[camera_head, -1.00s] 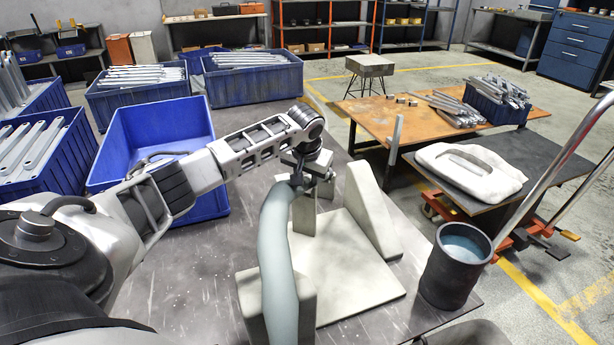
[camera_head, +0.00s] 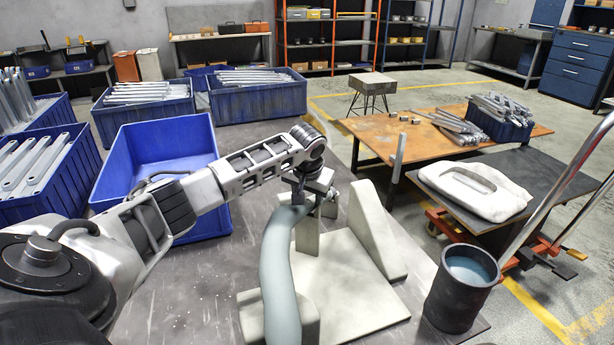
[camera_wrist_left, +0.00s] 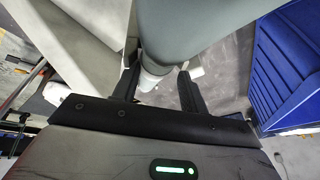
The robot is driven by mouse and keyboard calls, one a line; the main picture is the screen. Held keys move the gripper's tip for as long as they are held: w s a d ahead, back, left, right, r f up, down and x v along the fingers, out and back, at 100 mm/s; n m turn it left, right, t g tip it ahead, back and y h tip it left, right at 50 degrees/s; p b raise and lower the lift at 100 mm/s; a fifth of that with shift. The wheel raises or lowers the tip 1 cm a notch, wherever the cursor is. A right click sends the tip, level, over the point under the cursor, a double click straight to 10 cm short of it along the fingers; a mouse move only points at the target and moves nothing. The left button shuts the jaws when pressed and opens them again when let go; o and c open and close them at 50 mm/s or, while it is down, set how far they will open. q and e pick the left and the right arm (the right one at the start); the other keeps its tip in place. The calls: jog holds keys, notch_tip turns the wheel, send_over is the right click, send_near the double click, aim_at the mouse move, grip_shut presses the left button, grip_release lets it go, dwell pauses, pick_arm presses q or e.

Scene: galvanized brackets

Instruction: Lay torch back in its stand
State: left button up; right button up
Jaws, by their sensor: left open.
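The torch, a thick curved grey-blue tube (camera_head: 278,265), runs from the bottom edge up to my left gripper (camera_head: 311,200). The pale grey stand has a flat base plate (camera_head: 352,285), a front block (camera_head: 250,312), a rear upright (camera_head: 307,237) and a sloped side plate (camera_head: 375,228). The torch passes over the front block and beside the rear upright; I cannot tell whether it rests on them. In the left wrist view, the left gripper's (camera_wrist_left: 158,82) two black fingers stand apart, with the torch's paler narrow end (camera_wrist_left: 152,76) between them. My right gripper is not in view.
An empty blue bin (camera_head: 150,165) stands left of the stand on the dark table. A dark cup (camera_head: 460,290) stands at the table's right corner.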

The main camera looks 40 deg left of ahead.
pick_arm(q)
jog(key=v, duration=1.6)
jog(key=shift+s+f, duration=0.15)
